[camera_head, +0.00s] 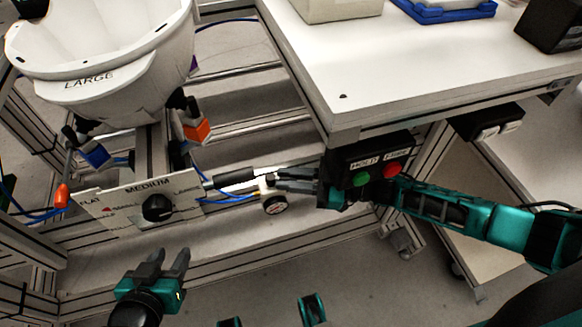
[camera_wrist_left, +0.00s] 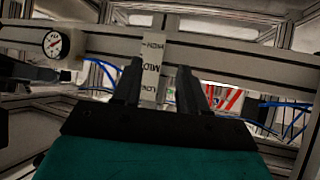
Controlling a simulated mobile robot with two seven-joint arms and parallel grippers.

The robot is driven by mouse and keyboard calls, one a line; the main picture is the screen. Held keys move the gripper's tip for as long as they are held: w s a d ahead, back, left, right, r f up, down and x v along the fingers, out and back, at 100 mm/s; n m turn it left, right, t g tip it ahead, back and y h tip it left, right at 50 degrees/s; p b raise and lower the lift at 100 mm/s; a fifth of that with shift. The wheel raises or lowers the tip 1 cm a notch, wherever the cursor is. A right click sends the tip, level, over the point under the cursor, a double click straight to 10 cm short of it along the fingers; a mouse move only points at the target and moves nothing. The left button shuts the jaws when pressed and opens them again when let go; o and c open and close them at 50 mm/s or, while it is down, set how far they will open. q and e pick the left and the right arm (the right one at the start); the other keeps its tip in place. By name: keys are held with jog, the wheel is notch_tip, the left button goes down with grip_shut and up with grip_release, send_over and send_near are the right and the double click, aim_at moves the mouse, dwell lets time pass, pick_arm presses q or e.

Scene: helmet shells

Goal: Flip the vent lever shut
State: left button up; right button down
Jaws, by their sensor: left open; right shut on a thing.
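The air line's white valve fitting (camera_head: 264,187) sits on the left frame rail, with a round pressure gauge (camera_head: 274,204) just below it. My right gripper (camera_head: 272,182) reaches in from the right and is shut at this fitting, on what looks like the small vent lever; its fingers hide most of the lever, so its angle cannot be told. My left gripper (camera_head: 171,252) is open and empty, low in front of the selector panel (camera_head: 183,186). The left wrist view also shows the gauge (camera_wrist_left: 55,44) and the panel (camera_wrist_left: 152,70) beyond the left gripper's open fingers (camera_wrist_left: 159,67).
A white helmet shell (camera_head: 120,85) marked LARGE sits on the fixture above the panel. Orange (camera_head: 197,130) and blue (camera_head: 96,155) clamps flank it below. A black button box (camera_head: 370,160) hangs under the white table (camera_head: 420,80), close to my right gripper. Blue hoses run along the rail.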

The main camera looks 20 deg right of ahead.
aim_at(272, 180)
jog(key=m+t+h+p, duration=0.1)
jog(key=t, duration=0.1)
jog(key=s+m+t+h+p, duration=0.1)
jog(key=m+t, duration=0.1)
jog(key=a+m+t+h+p, duration=0.1)
jog(key=t+p, duration=0.1)
jog(key=shift+s+r+m+h, duration=0.1)
jog(key=shift+s+m+h, duration=0.2)
jog(key=shift+h, duration=0.1)
jog(key=shift+s+m+t+h+p, duration=0.1)
jog(key=shift+m+t+h+p, duration=0.2)
jog(key=shift+m+t+h, duration=0.15)
jog(key=shift+s+a+m+t+h+p, duration=0.15)
jog(key=shift+a+m+t+h+p, duration=0.1)
jog(key=shift+m+t+h, duration=0.5)
jog(key=shift+s+a+m+t+h+p, duration=0.15)
jog(key=shift+m+t+h+p, duration=0.2)
jog(key=shift+h, duration=0.65)
jog(key=shift+m, duration=0.25)
jog(key=shift+a+h, duration=0.1)
jog(key=shift+h, duration=0.2)
jog(key=c, duration=1.4)
grip_release()
jog(key=shift+w, duration=0.1)
jog(key=shift+o, duration=0.2)
